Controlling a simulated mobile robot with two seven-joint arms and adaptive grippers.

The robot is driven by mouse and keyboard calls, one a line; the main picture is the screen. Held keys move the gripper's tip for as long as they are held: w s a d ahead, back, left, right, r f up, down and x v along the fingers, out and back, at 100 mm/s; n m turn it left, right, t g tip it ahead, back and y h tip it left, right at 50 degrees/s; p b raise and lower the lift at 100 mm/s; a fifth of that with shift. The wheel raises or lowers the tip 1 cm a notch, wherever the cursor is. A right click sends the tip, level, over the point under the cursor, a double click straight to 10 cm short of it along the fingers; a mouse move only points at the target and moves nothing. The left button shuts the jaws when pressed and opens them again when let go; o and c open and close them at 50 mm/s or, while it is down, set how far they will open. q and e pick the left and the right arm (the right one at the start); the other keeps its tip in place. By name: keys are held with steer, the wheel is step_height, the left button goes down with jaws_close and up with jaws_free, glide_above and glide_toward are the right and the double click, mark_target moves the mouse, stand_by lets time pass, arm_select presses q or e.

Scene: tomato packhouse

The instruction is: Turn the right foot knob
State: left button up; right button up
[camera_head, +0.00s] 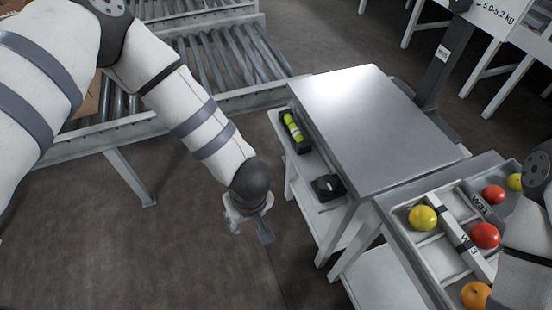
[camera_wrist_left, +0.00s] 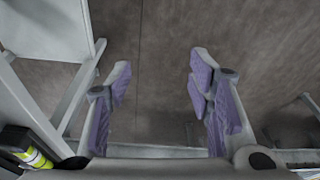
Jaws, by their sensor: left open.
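No foot knob can be made out for certain in either view. A steel-topped stand (camera_head: 370,120) has a lower shelf on its left side. On that shelf lies a yellow-green vial in a black holder (camera_head: 293,128), which also shows at the lower left of the left wrist view (camera_wrist_left: 32,155). Nearer on the shelf is a small black part (camera_head: 327,187); I cannot tell whether it is a knob. My left gripper (camera_head: 254,226) hangs over the floor, left of the stand and apart from it. In the left wrist view its purple-padded fingers (camera_wrist_left: 160,85) are apart with nothing between them.
A roller conveyor (camera_head: 230,100) runs behind my left arm. A grey sorting tray (camera_head: 430,268) with tomatoes stands at the right, beside my right arm. A post (camera_head: 440,75) rises behind the stand. The floor (camera_head: 130,245) left of the stand is clear.

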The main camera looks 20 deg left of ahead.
arm_select(q)
steer(key=w+d+r+n+g+h+b, duration=0.2)
steer(key=w+d+r+n, duration=0.3)
steer(key=w, duration=0.3)
steer(key=n+h+b, duration=0.1)
steer(key=n+h, duration=0.1)
steer(key=h, duration=0.2)
glide_toward(325, 181)
steer(key=x, duration=0.9)
arm_select(e)
steer(key=s+f+g, duration=0.1)
steer(key=s+f, duration=0.2)
steer(key=f, duration=0.1)
steer(key=shift+s+d+f, duration=0.15)
steer(key=shift+s+f, duration=0.2)
steer(key=shift+s, duration=0.05)
arm_select(q)
steer(key=shift+c, duration=0.4)
steer(key=c, duration=0.8)
